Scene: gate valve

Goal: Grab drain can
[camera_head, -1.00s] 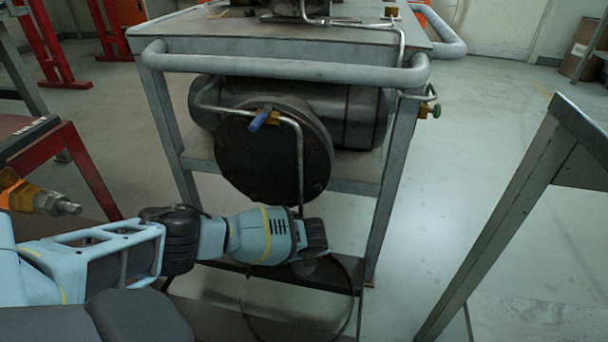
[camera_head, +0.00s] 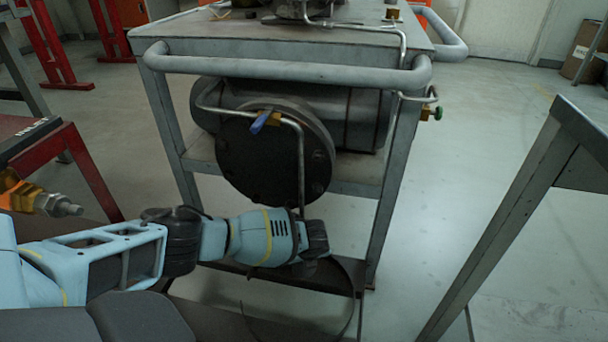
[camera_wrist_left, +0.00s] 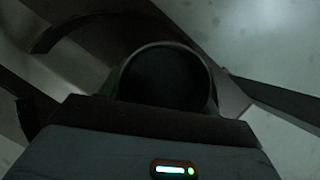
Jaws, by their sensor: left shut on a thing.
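The left arm comes in from the left in the head view, and its left gripper (camera_head: 318,266) points down below the front of the cart. Its fingers are mostly hidden behind the wrist. The drain can (camera_head: 349,268) appears there as a dark, round-edged shape under the gripper, against the lower bar of the cart. Much of it is hidden or hard to make out. In the left wrist view a dark round shape with a pale rim (camera_wrist_left: 165,80) sits right at the gripper, which is shut on the can. The exact contact is hidden. My right gripper is not in view.
The grey cart (camera_head: 285,69) carries a large flanged cylinder (camera_head: 275,160) with a bent pipe and blue-handled valve (camera_head: 262,121). A metal frame (camera_head: 500,230) stands at right, a red stand (camera_head: 85,170) at left. Floor between cart and right frame is clear.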

